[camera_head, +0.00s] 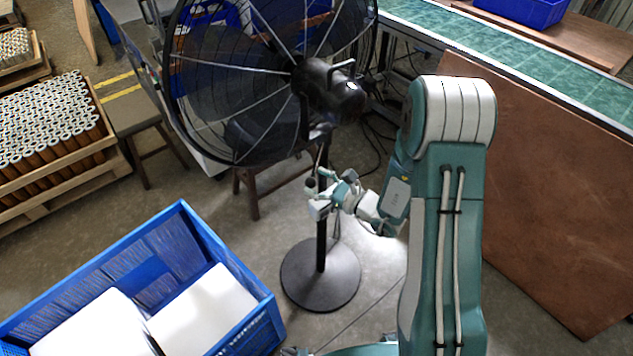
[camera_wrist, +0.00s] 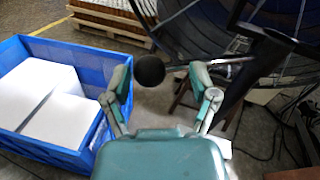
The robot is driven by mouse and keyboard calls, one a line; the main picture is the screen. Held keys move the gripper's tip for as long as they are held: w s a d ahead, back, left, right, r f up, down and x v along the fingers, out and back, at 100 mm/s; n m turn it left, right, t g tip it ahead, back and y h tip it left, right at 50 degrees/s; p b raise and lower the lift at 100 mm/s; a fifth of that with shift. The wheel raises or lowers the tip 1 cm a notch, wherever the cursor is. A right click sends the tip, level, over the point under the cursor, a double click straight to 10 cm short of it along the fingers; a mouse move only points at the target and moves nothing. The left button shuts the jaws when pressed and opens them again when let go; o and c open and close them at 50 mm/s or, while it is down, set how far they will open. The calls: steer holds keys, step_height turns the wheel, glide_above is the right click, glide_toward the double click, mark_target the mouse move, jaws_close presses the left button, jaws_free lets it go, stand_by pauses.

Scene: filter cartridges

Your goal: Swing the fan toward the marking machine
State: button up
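The large black pedestal fan (camera_head: 335,92) stands at the centre of the head view, its wire cage on the left and motor on the right. Its pole rises from a round black base (camera_head: 320,275). My gripper (camera_head: 325,190) is beside the pole, below the motor. In the wrist view my gripper (camera_wrist: 161,72) has its fingers spread, with a round black knob (camera_wrist: 150,70) between them, close to the left finger and apart from the right one. Whether the left finger touches it I cannot tell. I cannot identify the marking machine for certain.
A blue crate (camera_head: 232,262) with white boxes stands on the floor at lower left. A pallet of cartridges (camera_head: 90,155) and a stool (camera_head: 125,100) are behind it. A brown board (camera_head: 560,200) leans against the green conveyor (camera_head: 480,45) at right. Cables lie behind the fan.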

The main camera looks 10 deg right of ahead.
steer(key=v, duration=1.2)
steer(key=shift+f, duration=0.1)
